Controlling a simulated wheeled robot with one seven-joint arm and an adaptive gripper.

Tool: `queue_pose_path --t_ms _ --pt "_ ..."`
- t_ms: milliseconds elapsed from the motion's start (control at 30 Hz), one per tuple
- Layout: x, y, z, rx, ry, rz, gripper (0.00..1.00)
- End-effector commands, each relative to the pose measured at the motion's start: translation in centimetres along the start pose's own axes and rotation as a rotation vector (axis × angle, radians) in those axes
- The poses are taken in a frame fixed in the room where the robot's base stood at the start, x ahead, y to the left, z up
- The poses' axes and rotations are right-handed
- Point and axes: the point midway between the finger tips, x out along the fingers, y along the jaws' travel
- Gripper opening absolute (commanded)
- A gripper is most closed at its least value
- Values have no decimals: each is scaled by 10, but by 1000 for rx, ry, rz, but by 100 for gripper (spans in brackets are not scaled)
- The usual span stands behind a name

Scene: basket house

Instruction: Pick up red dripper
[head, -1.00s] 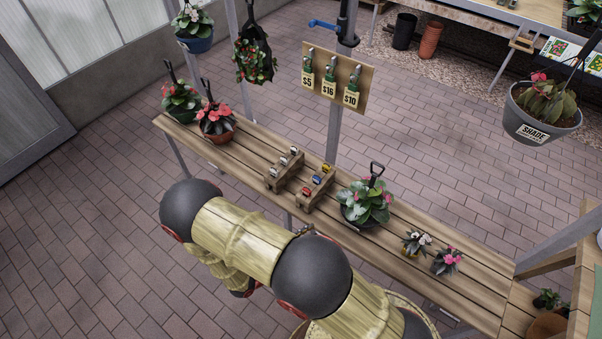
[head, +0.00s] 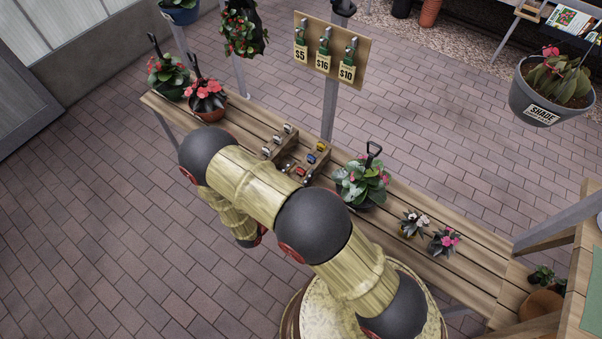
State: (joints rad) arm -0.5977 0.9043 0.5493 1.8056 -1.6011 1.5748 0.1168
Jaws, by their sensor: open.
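The red dripper (head: 300,171) is a small red piece at the near end of a wooden holder on the slatted bench (head: 455,272). A blue piece (head: 311,158) and a yellow piece (head: 321,147) sit behind it in the same row. My gripper (head: 287,168) shows only as a small dark part beyond my arm, just left of the red dripper in the picture. The rest of it is hidden behind my arm. It is open. I cannot tell whether it touches the dripper or the holder.
A second holder with whitish pieces (head: 277,140) stands just left. A leafy potted plant (head: 362,184) stands close on the right. Two small flower pots (head: 428,231) are farther right, and red-flowered pots (head: 208,100) stand at the left end. A price board (head: 331,49) rises behind.

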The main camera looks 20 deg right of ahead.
Motion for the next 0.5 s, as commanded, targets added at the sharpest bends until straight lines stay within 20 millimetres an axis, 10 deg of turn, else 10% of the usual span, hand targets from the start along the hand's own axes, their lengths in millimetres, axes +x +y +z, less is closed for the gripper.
queue_pose_path --t_ms 500 --pt "13 0 1 1 0 0 40"
